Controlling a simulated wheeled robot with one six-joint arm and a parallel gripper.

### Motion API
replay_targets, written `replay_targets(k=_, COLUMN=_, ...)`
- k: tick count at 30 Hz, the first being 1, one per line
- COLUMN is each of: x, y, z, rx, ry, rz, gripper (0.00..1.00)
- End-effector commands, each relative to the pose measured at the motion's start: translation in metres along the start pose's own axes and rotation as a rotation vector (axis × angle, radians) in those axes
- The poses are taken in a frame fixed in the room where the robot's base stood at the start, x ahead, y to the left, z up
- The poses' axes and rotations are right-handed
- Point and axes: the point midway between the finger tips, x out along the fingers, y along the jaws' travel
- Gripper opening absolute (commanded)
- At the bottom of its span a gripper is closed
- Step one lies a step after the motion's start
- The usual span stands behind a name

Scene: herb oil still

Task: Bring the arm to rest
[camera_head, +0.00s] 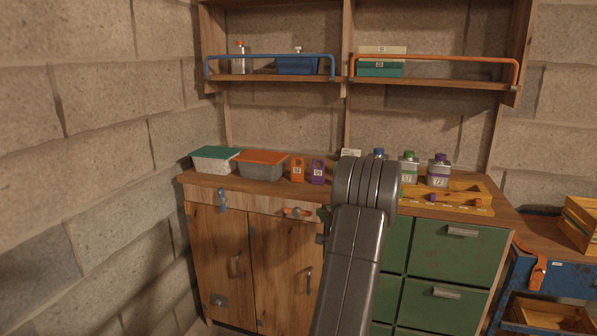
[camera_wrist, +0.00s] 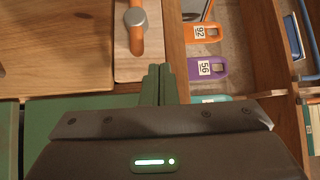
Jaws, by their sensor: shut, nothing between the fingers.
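My gripper (camera_wrist: 157,72) shows in the wrist view with its two green fingers together and nothing between them. The fingertips point up the picture, beside a pale wooden strip that carries an orange latch with a grey knob (camera_wrist: 135,18). I cannot tell whether they touch anything.
Wooden doors (camera_head: 218,260), green drawers (camera_head: 455,265) and the crowded counter (camera_head: 215,182) stand around my arm. A blue cart (camera_head: 560,278) stands at right.

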Motion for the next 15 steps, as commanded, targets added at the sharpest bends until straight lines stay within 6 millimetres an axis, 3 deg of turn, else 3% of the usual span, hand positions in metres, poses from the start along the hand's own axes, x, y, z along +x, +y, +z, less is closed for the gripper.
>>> replay_targets(k=8, x=0.002, y=0.001, z=0.001, rx=0.001, ry=-0.002, rz=0.001, gripper=0.0)
replay_targets(k=15, x=0.024, y=0.001, z=0.002, rx=0.0, ry=-0.004, rz=0.0, gripper=0.0)
